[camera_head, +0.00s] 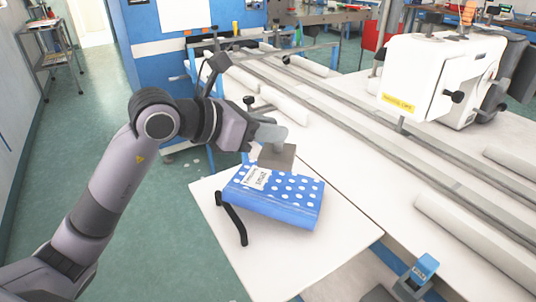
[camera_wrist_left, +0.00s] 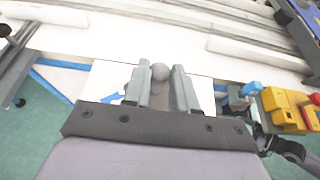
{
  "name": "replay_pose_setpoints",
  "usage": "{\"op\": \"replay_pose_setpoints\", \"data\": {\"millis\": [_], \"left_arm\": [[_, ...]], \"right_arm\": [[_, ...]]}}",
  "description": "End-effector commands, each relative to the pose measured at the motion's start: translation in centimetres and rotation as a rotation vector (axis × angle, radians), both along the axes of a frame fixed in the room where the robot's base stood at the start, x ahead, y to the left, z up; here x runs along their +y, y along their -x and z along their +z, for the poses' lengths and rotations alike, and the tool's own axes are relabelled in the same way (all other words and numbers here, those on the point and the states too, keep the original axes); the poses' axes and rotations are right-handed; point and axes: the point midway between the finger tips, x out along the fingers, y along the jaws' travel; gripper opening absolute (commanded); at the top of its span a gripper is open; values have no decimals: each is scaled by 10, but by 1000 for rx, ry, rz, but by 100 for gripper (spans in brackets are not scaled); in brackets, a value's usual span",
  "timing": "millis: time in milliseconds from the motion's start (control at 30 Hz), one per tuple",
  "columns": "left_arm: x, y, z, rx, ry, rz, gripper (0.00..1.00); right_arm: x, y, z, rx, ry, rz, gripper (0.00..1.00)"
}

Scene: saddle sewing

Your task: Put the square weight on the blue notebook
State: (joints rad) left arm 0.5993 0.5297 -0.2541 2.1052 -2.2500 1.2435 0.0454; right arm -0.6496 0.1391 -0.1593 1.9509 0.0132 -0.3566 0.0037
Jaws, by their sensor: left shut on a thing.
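The square weight (camera_head: 279,157) is a grey-brown block with a rounded knob on top. My left gripper (camera_head: 268,138) is shut on it by the knob. The knob (camera_wrist_left: 160,72) shows between the two fingers in the left wrist view. The blue notebook (camera_head: 285,208), with white dots and a white label, lies on the white table. The weight is at the notebook's far edge in the head view; I cannot tell whether it touches. In the left wrist view the notebook is mostly hidden by the gripper. My right gripper is not seen.
A black curved handle (camera_head: 234,215) lies at the notebook's left side. The white table (camera_head: 335,235) is bare to the notebook's right. Long rails and white rolls (camera_head: 275,105) run behind, and a white sewing machine (camera_head: 435,80) stands at the back right.

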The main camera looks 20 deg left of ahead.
Motion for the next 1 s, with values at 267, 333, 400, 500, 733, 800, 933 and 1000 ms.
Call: {"op": "replay_pose_setpoints", "data": {"millis": [267, 333, 400, 500, 733, 800, 933, 1000], "left_arm": [[0, 0, -18, -8, 5, 0, 0], [0, 0, -27, -6, 4, 0, 0], [0, 0, -37, -4, 4, 0, 0], [0, 0, -48, -6, 3, 1, 0], [0, -1, -52, -10, 3, 1, 0], [0, -1, -52, -10, 3, 1, 0], [0, 0, -55, -9, 3, 0, 0], [0, 0, -59, -1, 0, 0, 33]], "right_arm": [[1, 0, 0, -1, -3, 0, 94], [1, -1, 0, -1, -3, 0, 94], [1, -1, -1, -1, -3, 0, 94], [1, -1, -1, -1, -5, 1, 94], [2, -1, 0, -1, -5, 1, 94], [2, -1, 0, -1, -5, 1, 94], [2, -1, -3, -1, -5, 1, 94], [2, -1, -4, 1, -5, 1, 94]]}}
